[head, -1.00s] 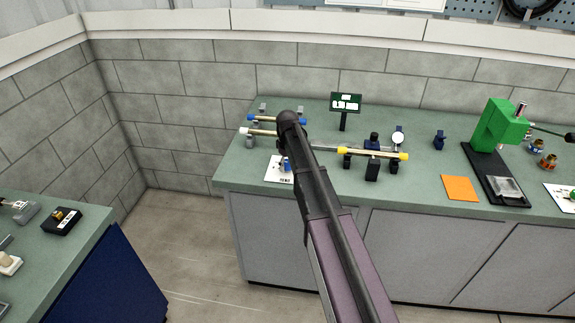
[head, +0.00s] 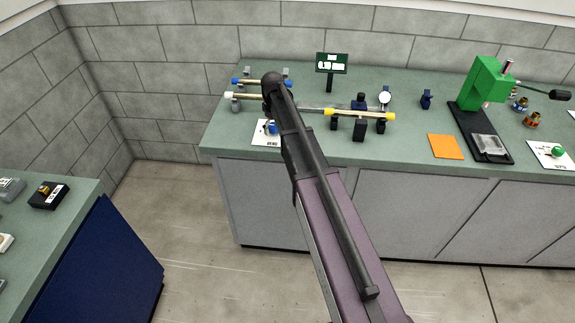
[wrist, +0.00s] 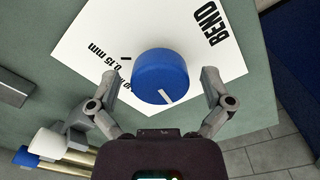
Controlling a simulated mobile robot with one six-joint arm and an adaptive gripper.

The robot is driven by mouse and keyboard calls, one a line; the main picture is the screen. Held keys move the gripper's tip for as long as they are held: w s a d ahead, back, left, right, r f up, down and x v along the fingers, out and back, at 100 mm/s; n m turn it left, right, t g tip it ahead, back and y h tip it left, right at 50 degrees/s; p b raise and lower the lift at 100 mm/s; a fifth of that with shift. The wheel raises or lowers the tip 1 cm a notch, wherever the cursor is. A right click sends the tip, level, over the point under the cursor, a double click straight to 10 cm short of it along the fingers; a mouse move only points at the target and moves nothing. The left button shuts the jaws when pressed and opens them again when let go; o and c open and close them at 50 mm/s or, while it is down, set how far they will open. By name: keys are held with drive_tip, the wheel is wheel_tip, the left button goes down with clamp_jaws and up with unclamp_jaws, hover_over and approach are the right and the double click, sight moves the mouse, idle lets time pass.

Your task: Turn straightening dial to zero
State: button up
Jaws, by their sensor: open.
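The straightening dial is a round blue knob (wrist: 160,76) with a white pointer line, standing on a white card (wrist: 92,45). In the wrist view its pointer is toward the lower edge of the knob, slightly right of middle. The card carries the word BEND, a "0.15 mm" print and a black tick at the knob's upper left; other print is partly hidden. My gripper (wrist: 160,82) is open, its fingers on either side of the knob with gaps. In the head view the dial (head: 272,127) shows beside my arm; the gripper is hidden there.
Rods with blue, white and yellow ends (head: 360,114) lie on stands beside the dial. A dial gauge (head: 384,97), a small sign (head: 331,63), an orange square (head: 445,147) and a green press (head: 484,82) stand on the bench. A second bench (head: 85,226) is at left.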

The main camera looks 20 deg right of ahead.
sight(274, 125)
drive_tip(key=m, duration=0.7)
drive_tip(key=shift+m, duration=0.4)
drive_tip(key=m, duration=0.3)
drive_tip(key=shift+m, duration=0.3)
drive_tip(key=m, duration=0.4)
wheel_tip(274, 125, up, 14)
drive_tip(key=p, duration=1.4)
drive_tip(key=s+f+n+b, duration=0.3)
drive_tip(key=s, duration=0.6)
drive_tip(key=s+a+f+n+b, duration=0.1)
drive_tip(key=s+f+n+b, duration=0.2)
drive_tip(key=s, duration=0.7)
drive_tip(key=s+f+n+b, duration=0.2)
drive_tip(key=s+f+b, duration=0.1)
drive_tip(key=s, duration=0.6)
drive_tip(key=shift+s+a+n, duration=0.25)
drive_tip(key=shift+a+n, duration=0.15)
drive_tip(key=shift+f, duration=0.1)
idle(0.6)
